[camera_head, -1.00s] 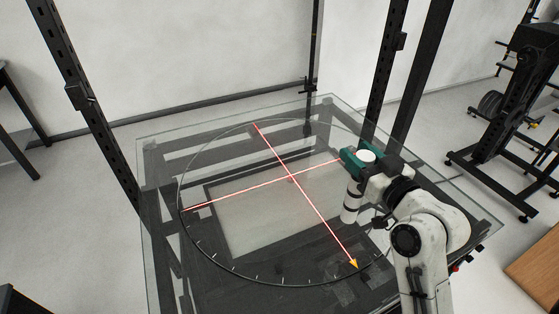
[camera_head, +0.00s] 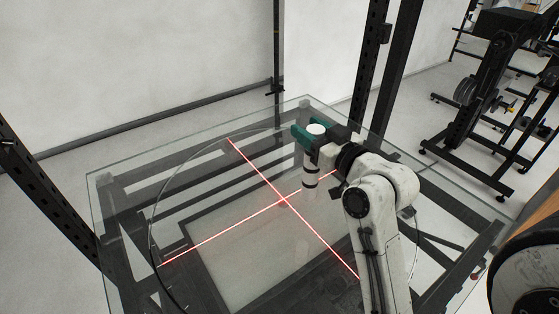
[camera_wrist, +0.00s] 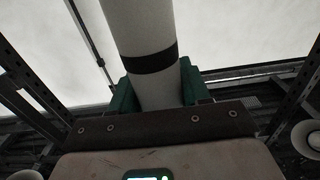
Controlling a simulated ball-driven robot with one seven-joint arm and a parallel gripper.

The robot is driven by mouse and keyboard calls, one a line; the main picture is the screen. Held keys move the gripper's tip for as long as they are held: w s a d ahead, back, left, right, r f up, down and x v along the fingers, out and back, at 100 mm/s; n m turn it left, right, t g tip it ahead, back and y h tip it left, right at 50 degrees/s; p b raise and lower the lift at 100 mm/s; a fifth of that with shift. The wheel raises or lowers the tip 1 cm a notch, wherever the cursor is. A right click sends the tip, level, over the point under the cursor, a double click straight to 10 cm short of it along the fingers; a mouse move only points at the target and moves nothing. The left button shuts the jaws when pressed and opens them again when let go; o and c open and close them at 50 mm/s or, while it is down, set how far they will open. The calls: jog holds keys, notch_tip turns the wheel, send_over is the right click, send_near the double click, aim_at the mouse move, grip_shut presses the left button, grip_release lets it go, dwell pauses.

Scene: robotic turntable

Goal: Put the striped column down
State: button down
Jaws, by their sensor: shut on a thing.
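The striped column (camera_head: 310,174) is white with black bands and looks upright in the head view. My gripper (camera_head: 311,136) is shut on its upper part, with one green finger on each side. The column also shows in the wrist view (camera_wrist: 146,28), with a black band and the green fingers (camera_wrist: 158,92) around it. Its lower end shows over the glass turntable (camera_head: 238,180), near the right arm of the red cross (camera_head: 284,200). I cannot tell whether it touches the glass.
The glass table top (camera_head: 108,190) lies over a dark frame, and its left side is clear. Dark uprights (camera_head: 373,70) stand at the back and left. Gym-like equipment (camera_head: 480,90) stands at the right, off the table.

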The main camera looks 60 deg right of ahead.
jog(key=w+d+f+p, duration=0.2)
jog(key=w+d+f, duration=0.3)
jog(key=w+f, duration=0.5)
jog(key=shift+d+f, duration=0.2)
jog(key=shift+f, duration=0.7)
jog(key=shift+f+b, duration=0.25)
jog(key=shift+b, duration=0.1)
jog(key=c, duration=0.5)
grip_release()
jog(key=shift+r, duration=0.1)
